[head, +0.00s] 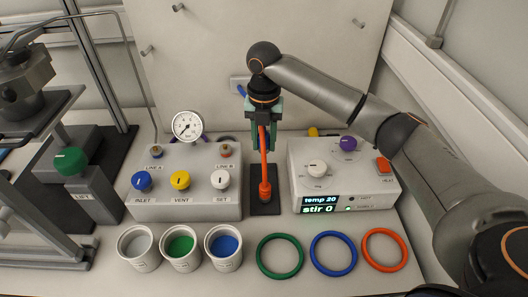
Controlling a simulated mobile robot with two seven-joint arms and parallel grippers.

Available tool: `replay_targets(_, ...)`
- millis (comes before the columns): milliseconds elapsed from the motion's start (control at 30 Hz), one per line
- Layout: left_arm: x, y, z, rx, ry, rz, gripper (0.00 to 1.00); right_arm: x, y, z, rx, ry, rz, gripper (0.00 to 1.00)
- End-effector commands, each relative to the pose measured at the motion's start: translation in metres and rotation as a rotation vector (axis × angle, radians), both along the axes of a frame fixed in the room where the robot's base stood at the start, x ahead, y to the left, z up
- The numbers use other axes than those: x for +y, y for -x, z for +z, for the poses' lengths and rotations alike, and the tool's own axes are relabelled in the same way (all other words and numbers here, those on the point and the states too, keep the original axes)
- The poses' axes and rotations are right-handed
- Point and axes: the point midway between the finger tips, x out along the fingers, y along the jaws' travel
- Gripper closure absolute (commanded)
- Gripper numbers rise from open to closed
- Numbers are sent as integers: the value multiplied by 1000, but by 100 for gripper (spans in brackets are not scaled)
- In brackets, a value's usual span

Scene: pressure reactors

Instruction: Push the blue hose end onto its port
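A short blue piece (242,91), possibly the blue hose end, shows at a pale plate (237,83) on the back panel. It is partly hidden by my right arm, and I cannot tell whether it is seated on a port. My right gripper (265,145) points down in front of the panel, its teal fingers on either side of an upright orange-red piece (265,170). I cannot tell whether the fingers press on it. The orange-red piece reaches down to a black pad (262,208). My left gripper is not in view.
A white valve box (190,209) with knobs and a gauge (187,126) stands left, a stirrer unit (345,175) right. In front lie several cups and green, blue (333,270) and orange rings. A reactor stand (75,205) is at far left.

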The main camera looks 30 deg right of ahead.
Motion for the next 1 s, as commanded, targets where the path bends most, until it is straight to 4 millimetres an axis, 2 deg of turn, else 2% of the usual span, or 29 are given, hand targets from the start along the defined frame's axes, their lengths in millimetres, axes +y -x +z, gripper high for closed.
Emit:
replay_targets(133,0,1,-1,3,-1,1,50,0,0,7,-1,-2,1,100)
replay_targets(667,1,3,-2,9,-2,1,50,2,2,7,-2,-1,-45,100)
replay_targets(867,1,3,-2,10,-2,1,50,7,9,8,-8,-2,-210,100)
replay_targets(1000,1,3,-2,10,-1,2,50,11,16,9,-13,-4,-395,100)
